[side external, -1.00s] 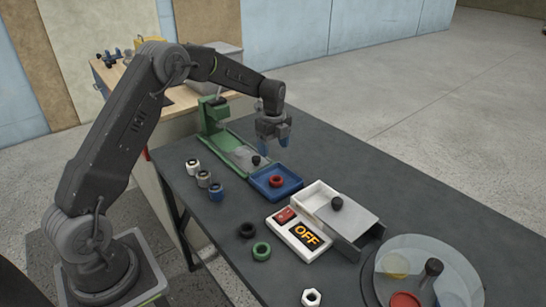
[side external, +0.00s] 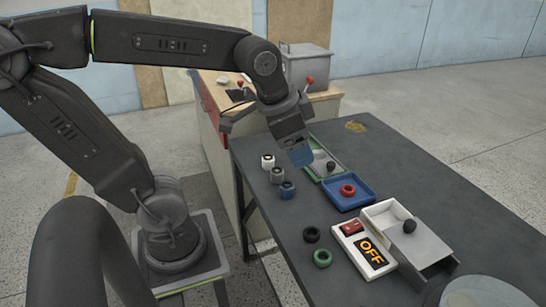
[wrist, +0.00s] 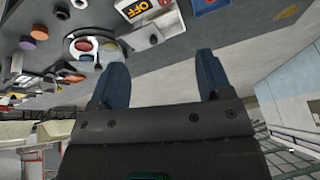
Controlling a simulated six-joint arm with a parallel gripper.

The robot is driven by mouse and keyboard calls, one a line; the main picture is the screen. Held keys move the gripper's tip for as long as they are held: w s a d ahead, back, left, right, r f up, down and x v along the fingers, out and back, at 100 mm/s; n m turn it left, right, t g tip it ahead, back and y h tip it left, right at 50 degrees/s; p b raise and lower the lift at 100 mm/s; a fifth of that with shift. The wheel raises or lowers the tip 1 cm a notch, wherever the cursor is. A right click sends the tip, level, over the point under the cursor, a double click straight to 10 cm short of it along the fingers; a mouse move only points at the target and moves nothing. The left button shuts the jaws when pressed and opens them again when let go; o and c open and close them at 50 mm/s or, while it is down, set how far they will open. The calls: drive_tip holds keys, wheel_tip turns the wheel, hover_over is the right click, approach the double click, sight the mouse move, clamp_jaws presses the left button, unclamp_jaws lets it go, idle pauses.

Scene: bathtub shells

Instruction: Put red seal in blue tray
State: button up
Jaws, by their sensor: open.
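The red seal (side external: 348,190), a small ring, lies flat inside the blue tray (side external: 362,204) on the dark table in the side external view. Part of the tray also shows at the top edge of the wrist view (wrist: 205,8). My gripper (side external: 300,156) is open and empty, with its blue fingers up and to the left of the tray, apart from the seal. In the wrist view my gripper (wrist: 160,75) has its fingers spread with nothing between them.
A green fixture (side external: 330,167) stands behind the tray. A white box with a sliding lid (side external: 408,228) and an OFF switch panel (side external: 362,246) are in front. Black (side external: 311,234) and green (side external: 322,258) rings lie at the front left, and several small cylinders (side external: 277,175) stand left.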

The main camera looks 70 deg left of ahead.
drive_tip(key=s+n, duration=0.1)
drive_tip(key=s+f+n, duration=0.1)
drive_tip(key=s, duration=0.1)
drive_tip(key=s+d, duration=0.1)
drive_tip(key=s, duration=0.1)
drive_tip(key=shift+d+f+n+t, duration=0.1)
drive_tip(key=shift+f+n+t, duration=0.2)
drive_tip(key=shift+n+t, duration=0.1)
